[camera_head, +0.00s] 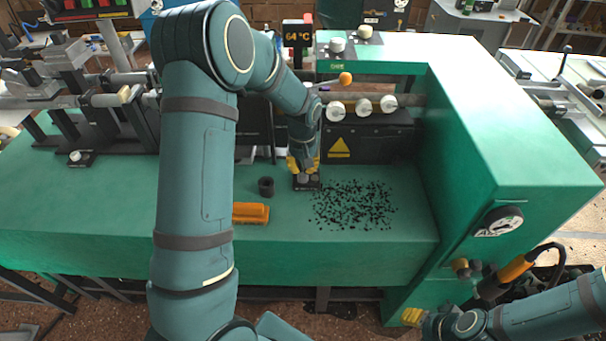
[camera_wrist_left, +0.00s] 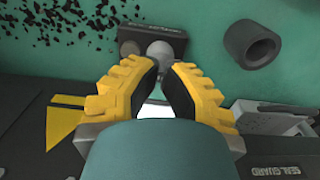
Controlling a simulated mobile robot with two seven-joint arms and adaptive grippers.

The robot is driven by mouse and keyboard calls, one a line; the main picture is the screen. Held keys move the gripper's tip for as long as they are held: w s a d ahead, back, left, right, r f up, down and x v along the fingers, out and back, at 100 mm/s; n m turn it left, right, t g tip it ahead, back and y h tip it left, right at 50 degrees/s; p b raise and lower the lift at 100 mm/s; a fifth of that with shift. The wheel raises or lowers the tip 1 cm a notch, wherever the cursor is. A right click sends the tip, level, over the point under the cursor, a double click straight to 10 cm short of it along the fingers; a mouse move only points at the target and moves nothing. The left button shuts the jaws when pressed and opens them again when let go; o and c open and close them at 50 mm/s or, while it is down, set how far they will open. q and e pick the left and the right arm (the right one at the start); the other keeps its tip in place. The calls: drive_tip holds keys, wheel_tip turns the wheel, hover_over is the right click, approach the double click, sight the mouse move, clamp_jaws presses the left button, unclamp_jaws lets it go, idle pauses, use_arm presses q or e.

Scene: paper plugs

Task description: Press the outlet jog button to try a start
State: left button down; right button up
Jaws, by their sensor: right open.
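A small black button box (camera_head: 306,184) stands on the green bench below my left gripper (camera_head: 303,166). In the left wrist view the box (camera_wrist_left: 172,35) carries a pale grey round button (camera_wrist_left: 160,53) and a darker brown one (camera_wrist_left: 129,48); its label is too small to read. My left gripper's yellow fingers (camera_wrist_left: 164,70) point at the box, tips close together with a narrow gap and nothing visible between them. The tips lie just short of the pale button in the picture; contact cannot be told. My right gripper (camera_head: 412,317) is open and low at the bottom right, away from the box.
Black paper plugs (camera_head: 355,205) lie scattered right of the box. A dark hollow cylinder (camera_head: 266,187) and an orange object (camera_head: 250,213) sit left of it. Knobbed boxes (camera_head: 338,46) stand on the machine's upper ledge. A green housing (camera_head: 500,130) rises at right.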

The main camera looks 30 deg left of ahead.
sight(303, 175)
use_arm(q)
drive_tip(key=shift+f+b, duration=0.7)
drive_tip(key=shift+f, duration=0.5)
drive_tip(key=shift+r, duration=0.1)
idle(0.4)
drive_tip(key=shift+r+p, duration=0.95)
drive_tip(key=shift+r, duration=0.25)
drive_tip(key=shift+r+p, duration=1.15)
drive_tip(key=shift+r, duration=0.4)
